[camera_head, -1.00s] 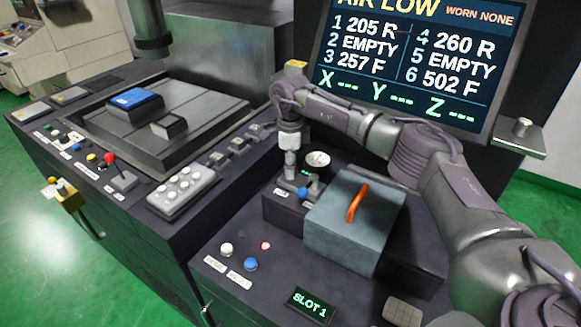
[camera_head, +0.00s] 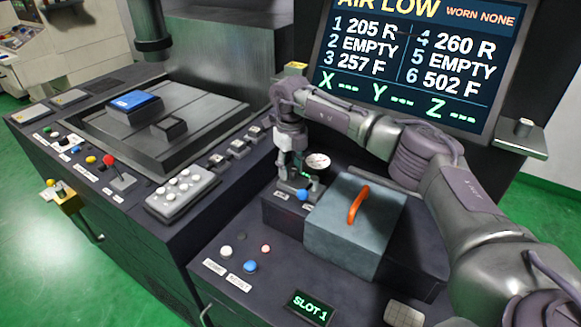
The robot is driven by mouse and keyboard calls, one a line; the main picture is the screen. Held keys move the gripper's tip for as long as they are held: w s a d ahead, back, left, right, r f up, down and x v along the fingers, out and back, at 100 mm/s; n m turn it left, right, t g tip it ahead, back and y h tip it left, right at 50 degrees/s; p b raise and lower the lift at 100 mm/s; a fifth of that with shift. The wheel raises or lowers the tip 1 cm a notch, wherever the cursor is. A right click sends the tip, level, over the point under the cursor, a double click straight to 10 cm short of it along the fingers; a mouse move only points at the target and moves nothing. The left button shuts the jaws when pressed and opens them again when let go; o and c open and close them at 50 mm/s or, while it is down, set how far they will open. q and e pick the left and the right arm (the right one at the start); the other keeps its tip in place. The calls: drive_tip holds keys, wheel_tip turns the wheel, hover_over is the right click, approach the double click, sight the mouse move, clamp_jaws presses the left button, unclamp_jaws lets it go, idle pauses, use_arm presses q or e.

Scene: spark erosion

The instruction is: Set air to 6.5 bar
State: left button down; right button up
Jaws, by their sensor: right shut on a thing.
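My right gripper (camera_head: 299,187) points down from the right arm at the small raised panel behind the grey block. Its fingers are shut on the small blue knob (camera_head: 302,196), which shows just at the fingertips and is partly hidden by them. A round white-faced pressure gauge (camera_head: 318,160) stands just behind and to the right of the gripper. Its needle is too small to read. The screen (camera_head: 420,60) at the back reads "AIR LOW" and "WORN NONE". My left gripper is not in view.
A grey block with an orange handle (camera_head: 357,204) stands close to the right of the gripper. White and blue buttons (camera_head: 250,266) and a "SLOT 1" display (camera_head: 309,307) are in front. A button box (camera_head: 180,193) and a red-knobbed lever (camera_head: 109,161) are at left.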

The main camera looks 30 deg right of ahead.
sight(291, 168)
drive_tip(key=shift+m, duration=1)
drive_tip(key=o, duration=1.1)
drive_tip(key=shift+o, duration=0.2)
wheel_tip(291, 168, up, 12)
